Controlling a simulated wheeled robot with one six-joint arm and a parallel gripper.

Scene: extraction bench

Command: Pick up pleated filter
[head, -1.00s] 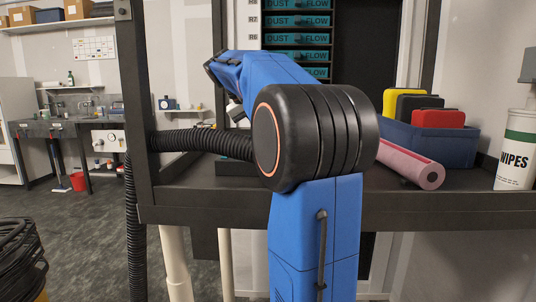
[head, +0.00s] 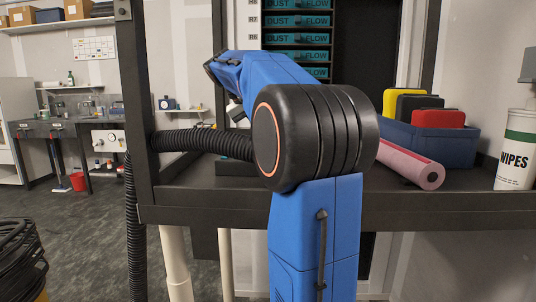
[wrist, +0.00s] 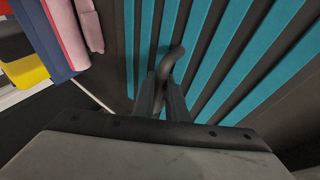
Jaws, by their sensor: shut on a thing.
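The pleated filter (wrist: 240,55) fills much of the wrist view, with teal pleats between dark strips. A dark curved handle (wrist: 177,53) stands up from it. My gripper (wrist: 164,88) is shut on this handle, one finger on each side of it. In the head view my blue arm hides the gripper and most of the filter. Only a small dark and teal part shows low behind the arm.
A pink roll (head: 412,163) lies on the dark bench right of my arm. Behind it stands a blue bin (head: 445,146) with yellow, black and red cases. A wipes canister (head: 516,155) stands at the far right. A bench post (head: 137,100) rises at left.

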